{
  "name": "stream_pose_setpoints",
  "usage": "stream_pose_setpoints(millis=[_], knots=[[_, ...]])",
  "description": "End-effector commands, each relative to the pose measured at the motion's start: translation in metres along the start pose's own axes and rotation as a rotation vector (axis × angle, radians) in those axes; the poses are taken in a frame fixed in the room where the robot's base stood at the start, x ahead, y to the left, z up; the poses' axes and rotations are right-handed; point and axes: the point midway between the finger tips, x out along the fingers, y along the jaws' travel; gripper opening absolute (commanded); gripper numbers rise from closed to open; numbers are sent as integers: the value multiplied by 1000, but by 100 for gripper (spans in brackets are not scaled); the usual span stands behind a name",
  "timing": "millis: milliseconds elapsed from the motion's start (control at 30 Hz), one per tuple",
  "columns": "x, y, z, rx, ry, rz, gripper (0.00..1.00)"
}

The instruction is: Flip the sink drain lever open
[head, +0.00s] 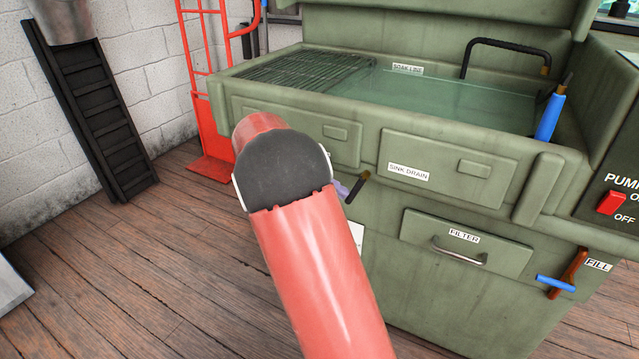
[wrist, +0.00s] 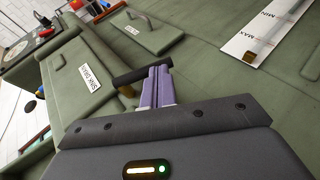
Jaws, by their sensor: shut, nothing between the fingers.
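The sink drain lever shows in the head view as a short dark handle (head: 355,189) on a brass stem, just left of the SINK DRAIN label (head: 408,172) on the green parts washer. In the wrist view its black handle (wrist: 132,76) lies across the tips of my gripper's purple fingers (wrist: 157,84). The fingers are closed together and empty, right at the handle; whether they touch it I cannot tell. In the head view my arm hides most of the gripper, and only a bit of purple finger (head: 341,189) shows beside the lever.
The washer's basin (head: 440,104) holds greenish liquid, with a wire rack (head: 306,70) at left. Below are a FILTER panel with a handle (head: 459,252) and a blue-handled FILL valve (head: 556,284). A red hand truck (head: 214,112) stands at left.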

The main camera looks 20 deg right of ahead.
Motion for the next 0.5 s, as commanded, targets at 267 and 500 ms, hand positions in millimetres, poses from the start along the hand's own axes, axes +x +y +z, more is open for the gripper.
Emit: stream_pose_setpoints(millis=[267,500], knots=[[17,-4,1,-85,0,211,0],[24,-3,4,-98,0,248,0]])
